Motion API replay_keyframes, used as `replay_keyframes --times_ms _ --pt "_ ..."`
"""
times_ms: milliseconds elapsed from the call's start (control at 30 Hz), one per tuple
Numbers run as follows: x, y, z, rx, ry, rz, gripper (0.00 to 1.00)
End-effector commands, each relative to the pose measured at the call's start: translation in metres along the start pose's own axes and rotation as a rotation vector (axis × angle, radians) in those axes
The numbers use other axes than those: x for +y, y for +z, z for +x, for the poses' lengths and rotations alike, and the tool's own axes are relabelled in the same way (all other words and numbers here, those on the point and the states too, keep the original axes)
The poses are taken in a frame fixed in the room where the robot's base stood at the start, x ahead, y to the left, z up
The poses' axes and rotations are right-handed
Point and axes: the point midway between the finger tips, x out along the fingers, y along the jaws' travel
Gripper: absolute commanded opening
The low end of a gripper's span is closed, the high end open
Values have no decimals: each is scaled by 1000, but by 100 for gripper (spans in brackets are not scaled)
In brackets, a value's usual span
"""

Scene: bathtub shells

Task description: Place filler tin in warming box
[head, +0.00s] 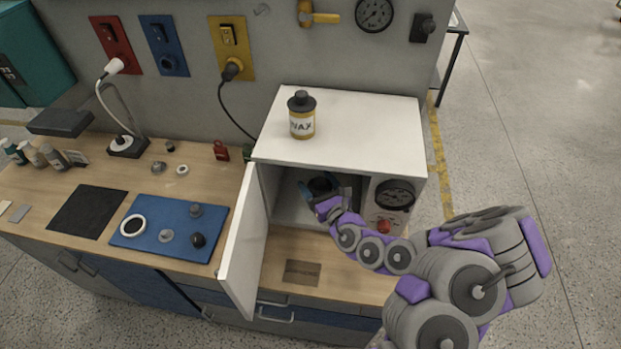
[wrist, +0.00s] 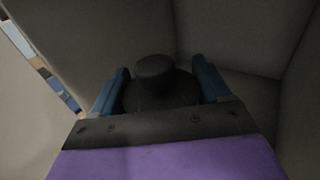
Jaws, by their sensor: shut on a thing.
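The warming box (head: 345,125) is a white cabinet on the bench, with its door (head: 243,245) swung open at the left. My gripper (head: 321,190) is inside the box opening. It is shut on a dark tin, taken as the filler tin (head: 322,184). In the wrist view the tin's round black cap (wrist: 155,74) shows between the two blue fingers of my gripper (wrist: 160,92). Its label and base are hidden, and I cannot tell whether it touches the box floor.
A yellow and white WAX tin (head: 302,117) stands on top of the box. A dial (head: 395,194) and red knob (head: 384,226) are on the box front, right of the opening. A blue mat (head: 150,235) with small parts lies left of the door.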

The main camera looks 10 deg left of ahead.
Motion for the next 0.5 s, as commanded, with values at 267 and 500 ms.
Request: replay_keyframes --times_ms 267,500 --pt "-15 2 14 -14 3 9 4" --pt "-20 -1 47 -10 4 9 4"
